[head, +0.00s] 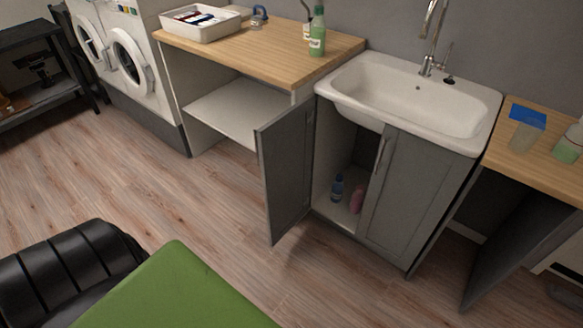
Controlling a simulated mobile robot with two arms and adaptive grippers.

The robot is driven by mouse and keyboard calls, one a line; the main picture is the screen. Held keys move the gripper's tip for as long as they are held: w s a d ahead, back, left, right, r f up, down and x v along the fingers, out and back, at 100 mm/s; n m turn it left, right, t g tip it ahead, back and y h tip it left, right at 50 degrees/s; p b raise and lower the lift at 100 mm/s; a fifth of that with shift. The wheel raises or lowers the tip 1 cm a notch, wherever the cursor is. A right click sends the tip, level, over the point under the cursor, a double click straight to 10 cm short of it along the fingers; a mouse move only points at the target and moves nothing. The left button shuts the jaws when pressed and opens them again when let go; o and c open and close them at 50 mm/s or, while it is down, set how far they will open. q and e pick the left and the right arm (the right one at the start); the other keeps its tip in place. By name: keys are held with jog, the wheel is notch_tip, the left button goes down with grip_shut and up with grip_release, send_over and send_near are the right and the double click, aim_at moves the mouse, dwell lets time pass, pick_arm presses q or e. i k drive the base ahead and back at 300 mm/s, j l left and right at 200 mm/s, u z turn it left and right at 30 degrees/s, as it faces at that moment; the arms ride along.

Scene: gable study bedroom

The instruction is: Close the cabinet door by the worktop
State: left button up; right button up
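A grey cabinet stands under the white sink (420,95). Its left door (286,178) stands wide open, swung out toward the wooden worktop (262,50) on the left. Its right door (412,195) is shut and has a metal bar handle (381,154). A blue bottle (337,188) and a pink bottle (357,199) stand inside the open half. Another grey panel (520,240), which looks like an open door, stands under the right worktop (530,165). Neither of my grippers is in view.
A green flat surface (175,290) and a black ribbed object (70,262) fill the lower left foreground. Wooden floor (190,200) is clear before the cabinet. Washing machines (130,60) stand at upper left. A green bottle (317,32) and white tray (200,22) sit on the left worktop.

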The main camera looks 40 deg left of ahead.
aim_at(283, 145)
jog(key=j+z, duration=0.1)
jog(key=j, duration=0.55)
jog(key=j+z, duration=0.1)
jog(key=j, duration=0.6)
jog(key=k+j, duration=0.1)
jog(key=j, duration=0.55)
jog(key=j+z, duration=0.15)
jog(key=j, duration=0.5)
jog(key=k+j+z, duration=0.1)
jog(key=j, duration=0.55)
jog(key=k+j+z, duration=0.1)
jog(key=j, duration=0.55)
